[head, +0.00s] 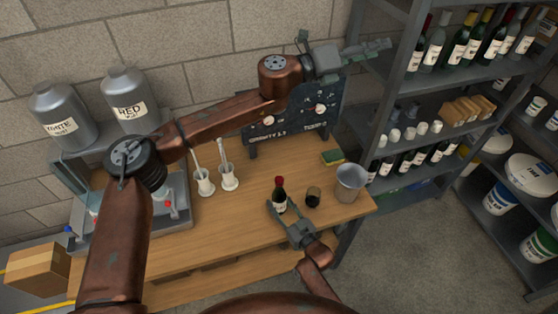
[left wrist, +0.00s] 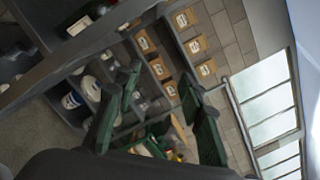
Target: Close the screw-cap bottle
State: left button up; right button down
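A dark wine bottle (head: 279,199) with a red top and a pale label stands upright on the wooden table (head: 240,243). Whether the red top is a loose or tight cap is too small to tell. My right gripper (head: 281,210) is low at the bottle, its fingers on either side of the lower body, and looks shut on it. My left gripper (head: 388,45) is raised high, away from the bottle, near the shelf rack. In the left wrist view its two green fingers (left wrist: 160,115) are spread apart with nothing between them.
A dark glass (head: 313,197) and a metal bucket (head: 350,182) stand right of the bottle. A green-topped sponge (head: 332,157) lies behind. A dark panel (head: 295,118) stands at the table's back. A shelf rack (head: 398,80) with bottles is at the right.

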pick_arm(q)
jog(key=w+a+f+n+t+y, duration=0.1)
jog(key=w+a+n+t+y, duration=0.3)
jog(key=n, duration=0.5)
jog(key=w+a+f+n+t+y, duration=0.1)
jog(key=w+a+n+t, duration=0.1)
jog(key=w+n, duration=0.55)
jog(key=a+f+n+g+y, duration=0.2)
jog(key=a+f+n+y, duration=0.45)
jog(key=f+n, duration=0.75)
jog(key=s+a+f+n+g+y, duration=0.3)
jog(key=s+a+f+n+g, duration=0.25)
jog(key=s+f+n, duration=0.45)
jog(key=s+a+f+n+g+y, duration=0.1)
jog(key=s+f+n, duration=0.1)
jog(key=s, duration=0.1)
jog(key=s+a+f+n+g+y, duration=0.1)
jog(key=s+a+f+n+g, duration=0.1)
jog(key=s+n, duration=0.1)
jog(key=s+a+f+n+g+y, duration=0.1)
jog(key=s+a+f+n+g, duration=0.1)
jog(key=s+n, duration=0.1)
jog(key=shift+s+g, duration=0.25)
jog(key=shift+s, duration=0.45)
